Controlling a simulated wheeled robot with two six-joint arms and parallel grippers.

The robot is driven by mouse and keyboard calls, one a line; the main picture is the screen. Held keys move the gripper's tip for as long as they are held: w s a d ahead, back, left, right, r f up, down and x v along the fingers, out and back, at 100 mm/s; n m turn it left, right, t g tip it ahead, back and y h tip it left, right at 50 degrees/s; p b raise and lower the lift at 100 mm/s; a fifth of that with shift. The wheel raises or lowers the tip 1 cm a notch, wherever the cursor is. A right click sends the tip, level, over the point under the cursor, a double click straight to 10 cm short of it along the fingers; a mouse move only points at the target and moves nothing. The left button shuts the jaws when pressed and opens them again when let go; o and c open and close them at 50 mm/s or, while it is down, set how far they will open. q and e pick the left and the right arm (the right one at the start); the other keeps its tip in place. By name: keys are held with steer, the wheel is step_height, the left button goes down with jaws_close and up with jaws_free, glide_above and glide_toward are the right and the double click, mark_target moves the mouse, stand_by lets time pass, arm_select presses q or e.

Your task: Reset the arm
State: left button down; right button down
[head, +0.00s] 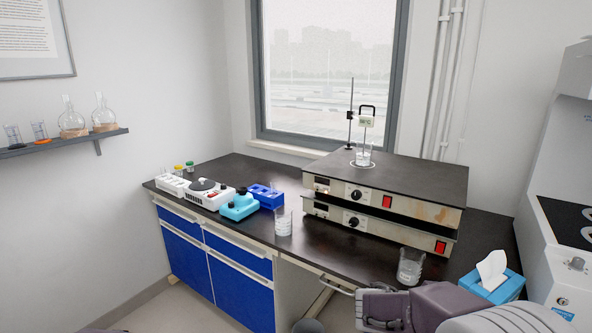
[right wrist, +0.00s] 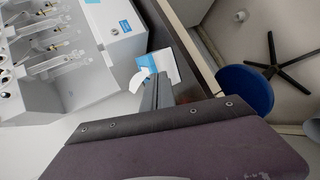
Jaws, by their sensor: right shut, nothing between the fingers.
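My right arm (head: 430,305) comes in at the lower right of the head view, in front of the bench edge. In the right wrist view my right gripper (right wrist: 160,90) is shut and empty, its dark fingers together. The fingers overlap a blue tissue box (right wrist: 161,66) in that view; I cannot tell how far apart they are. My left gripper is not in view.
A beaker (head: 410,267) stands near the bench edge, close to my right arm. Another beaker (head: 284,222) stands left of the stacked hot plates (head: 380,210). A white machine (head: 560,190) stands at the right. A blue stool (right wrist: 245,90) shows in the wrist view.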

steer(key=s+a+f+m+g+y, duration=0.3)
steer(key=s+f+g+y, duration=0.15)
steer(key=s+f, duration=0.55)
steer(key=s+a+f+m+y, duration=0.1)
steer(key=s+a+f+y, duration=0.25)
steer(key=a, duration=0.25)
steer(key=s+a+f+m+y, duration=0.1)
steer(key=s+a+f+y, duration=0.1)
steer(key=a+f+y, duration=0.3)
step_height(320, 180, up, 20)
steer(key=w+a+n+t+p, duration=0.1)
steer(key=a+p, duration=0.1)
steer(key=p, duration=1.5)
steer(key=shift+w+h+p, duration=0.3)
steer(key=shift+w+p, duration=0.05)
steer(key=shift+p, duration=0.05)
